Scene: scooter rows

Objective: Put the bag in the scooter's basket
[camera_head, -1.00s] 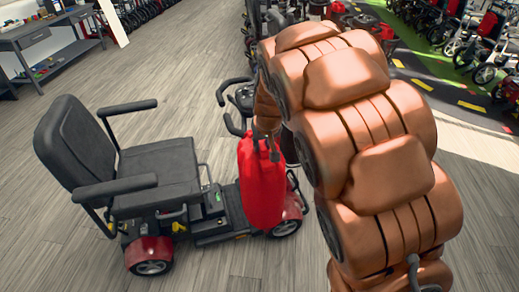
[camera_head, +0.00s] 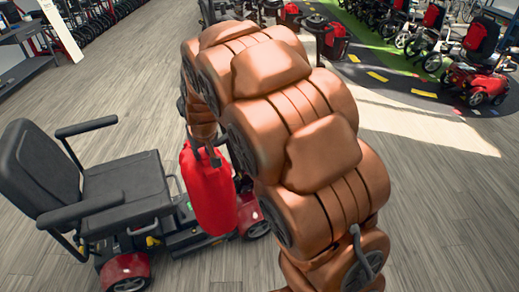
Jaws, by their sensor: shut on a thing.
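The red bag (camera_head: 208,192) hangs upright from my gripper (camera_head: 205,157), which is shut on its top. My arm comes from the lower right and covers part of the gripper. The scooter (camera_head: 125,190) stands at the left, with a black seat, two armrests and red wheel covers. The bag hangs in front of the scooter's front end. The scooter's handlebars and basket are hidden behind my arm and the bag.
A workbench (camera_head: 25,45) stands at the far left. Rows of other scooters (camera_head: 480,62) and wheelchairs line the back and right. The wooden floor (camera_head: 440,220) at the right is free.

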